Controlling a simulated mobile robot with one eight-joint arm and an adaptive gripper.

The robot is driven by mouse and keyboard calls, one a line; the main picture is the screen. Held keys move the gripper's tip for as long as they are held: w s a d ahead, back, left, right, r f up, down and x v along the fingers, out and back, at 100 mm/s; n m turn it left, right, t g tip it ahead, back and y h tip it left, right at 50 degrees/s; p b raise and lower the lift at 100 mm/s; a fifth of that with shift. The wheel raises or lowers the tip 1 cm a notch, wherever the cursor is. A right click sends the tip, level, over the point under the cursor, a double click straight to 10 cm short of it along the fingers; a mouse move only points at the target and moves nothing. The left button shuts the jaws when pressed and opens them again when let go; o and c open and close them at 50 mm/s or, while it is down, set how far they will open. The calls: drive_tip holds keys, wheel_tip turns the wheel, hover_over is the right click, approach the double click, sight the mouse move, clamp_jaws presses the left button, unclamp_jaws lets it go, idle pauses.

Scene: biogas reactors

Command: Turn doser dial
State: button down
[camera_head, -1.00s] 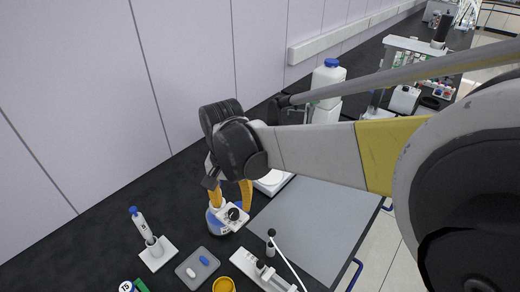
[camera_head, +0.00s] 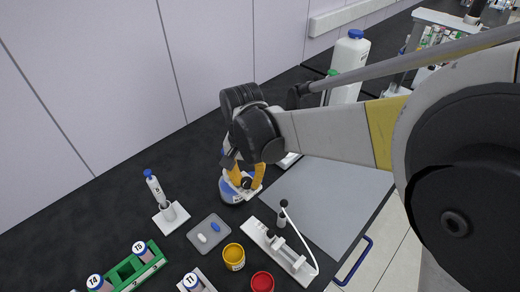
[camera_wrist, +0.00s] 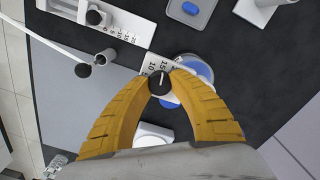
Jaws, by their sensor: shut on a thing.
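The doser is a squat blue and white bottle (camera_head: 229,192) on the black bench. It carries a white plate with a small round black dial (camera_head: 245,183). In the wrist view the black dial (camera_wrist: 159,83) has a white pointer line. The white plate (camera_wrist: 152,65) beside it has printed numbers, with 10 and 15 legible. My gripper (camera_head: 246,180) has yellow fingers and reaches down onto the doser. In the wrist view its fingertips (camera_wrist: 160,82) are shut on the dial from both sides. The fingers hide parts of the plate and the bottle.
A grey tray with a blue and a white piece (camera_head: 197,246), a pipette in a stand (camera_head: 167,209), a white device with a cable (camera_head: 280,247), and yellow (camera_head: 234,257) and red (camera_head: 262,283) jars stand nearby. A grey mat (camera_head: 335,195) lies clear to the right.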

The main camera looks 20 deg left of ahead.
drive_tip(key=n, duration=0.3)
drive_tip(key=shift+n+p, duration=0.3)
drive_tip(key=shift+n, duration=2)
drive_tip(key=c, duration=1.1)
unclamp_jaws()
drive_tip(key=shift+c, duration=0.2)
drive_tip(key=shift+r, duration=0.1)
